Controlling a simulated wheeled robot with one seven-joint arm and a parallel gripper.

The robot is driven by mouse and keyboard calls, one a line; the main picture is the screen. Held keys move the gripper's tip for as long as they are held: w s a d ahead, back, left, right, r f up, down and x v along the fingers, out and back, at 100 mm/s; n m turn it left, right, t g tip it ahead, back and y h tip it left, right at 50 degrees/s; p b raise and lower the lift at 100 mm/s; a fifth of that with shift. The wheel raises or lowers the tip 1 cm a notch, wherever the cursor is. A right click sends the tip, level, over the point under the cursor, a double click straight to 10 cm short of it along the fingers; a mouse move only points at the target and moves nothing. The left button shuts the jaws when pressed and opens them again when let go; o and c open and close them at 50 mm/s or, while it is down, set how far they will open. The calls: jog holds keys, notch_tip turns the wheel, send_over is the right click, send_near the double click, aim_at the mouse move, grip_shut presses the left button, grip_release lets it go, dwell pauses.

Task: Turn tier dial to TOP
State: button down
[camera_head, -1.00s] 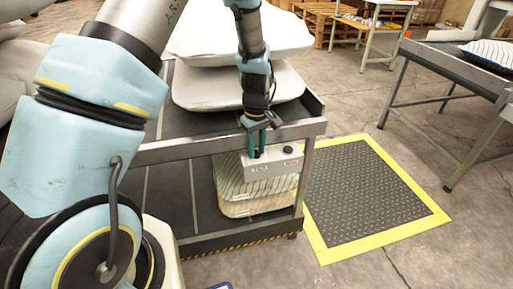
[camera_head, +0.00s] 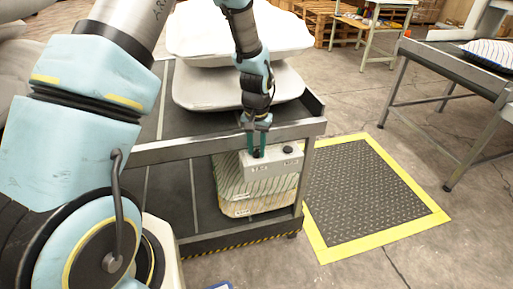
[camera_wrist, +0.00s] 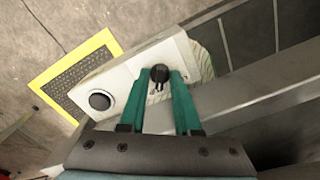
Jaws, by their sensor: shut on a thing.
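The tier dial (camera_wrist: 160,75) is a small black knob on the top face of a white control box (camera_wrist: 125,78). In the wrist view my gripper (camera_wrist: 160,82) has its two green fingers on either side of the knob, shut on it. A dark mark shows just below the knob; which setting it points to cannot be read. In the head view the control box (camera_head: 272,164) is fixed at the front rail of the cart, and my gripper (camera_head: 256,152) reaches it from above. A round black button (camera_head: 288,149) sits on the same box, right of the fingers.
A yellow-edged mat (camera_head: 370,190) lies on clear floor to the right. A metal table (camera_head: 460,65) with a striped pillow stands at far right.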

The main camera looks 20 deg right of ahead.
aim_at(256, 150)
jog(key=shift+m, duration=0.6)
jog(key=c, duration=0.6)
grip_release()
jog(key=shift+r, duration=0.1)
notch_tip(256, 150, up, 11)
jog(key=b, duration=0.1)
jog(key=shift+f, duration=0.2)
jog(key=shift+a, duration=0.1)
jog(key=w+a+r+n+p, duration=0.1)
jog(key=a+r+n, duration=0.15)
jog(key=a, duration=0.55)
jog(key=w+a+r+n+p, duration=0.1)
jog(key=a+r, duration=0.2)
jog(key=a, duration=0.4)
jog(key=s+a+r+n+p, duration=0.1)
jog(key=s+a+r+n, duration=0.1)
jog(key=a, duration=0.5)
jog(key=s+a+r+n+t, duration=0.1)
jog(key=s+a, duration=0.3)
jog(key=a, duration=0.4)
jog(key=shift+s+r+n+t+p, duration=0.3)
jog(key=shift+r+n+p, duration=0.15)
jog(key=shift+n, duration=0.3)
